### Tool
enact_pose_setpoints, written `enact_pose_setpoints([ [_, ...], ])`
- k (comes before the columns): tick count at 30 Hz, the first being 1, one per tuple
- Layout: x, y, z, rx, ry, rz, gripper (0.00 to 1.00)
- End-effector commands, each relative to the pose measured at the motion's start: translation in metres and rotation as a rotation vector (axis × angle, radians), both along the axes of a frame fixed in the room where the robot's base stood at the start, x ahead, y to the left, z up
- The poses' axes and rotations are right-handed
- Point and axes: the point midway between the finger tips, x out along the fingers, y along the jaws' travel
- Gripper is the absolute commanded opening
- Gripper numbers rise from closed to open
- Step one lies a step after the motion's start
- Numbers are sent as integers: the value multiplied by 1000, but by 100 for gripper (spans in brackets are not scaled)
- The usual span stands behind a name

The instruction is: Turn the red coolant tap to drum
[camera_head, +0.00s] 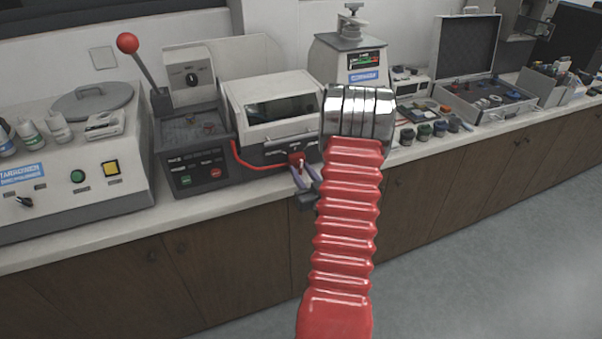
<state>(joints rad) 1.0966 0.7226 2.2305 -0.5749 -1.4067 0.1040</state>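The red coolant tap (296,157) sits at the front of the white cabinet-like unit with a dark window, near the counter's front edge. A red hose (243,160) runs to it from the left. My gripper (301,166) is right at the tap, coming from the front and below. Its two slim grey-purple fingers are apart, with their tips at the tap's lower front. A small reddish part shows between them; whether they touch it is too small to tell. My red ribbed arm hides the area just right of the tap. The tap's markings are not readable.
The black press (196,150) with a red-knobbed lever (128,43) stands left of the white unit (275,105). A grinder-polisher (75,165) is far left. Several small jars (424,131) and an open case (470,85) stand right. Floor (500,240) in front is clear.

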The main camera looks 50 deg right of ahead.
Motion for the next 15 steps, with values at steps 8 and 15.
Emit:
enact_pose_setpoints([
  [8, -1, -2, 2, -3, -3, -5, 32],
  [15, -13, 4, 2, -2, -2, -7, 32],
])
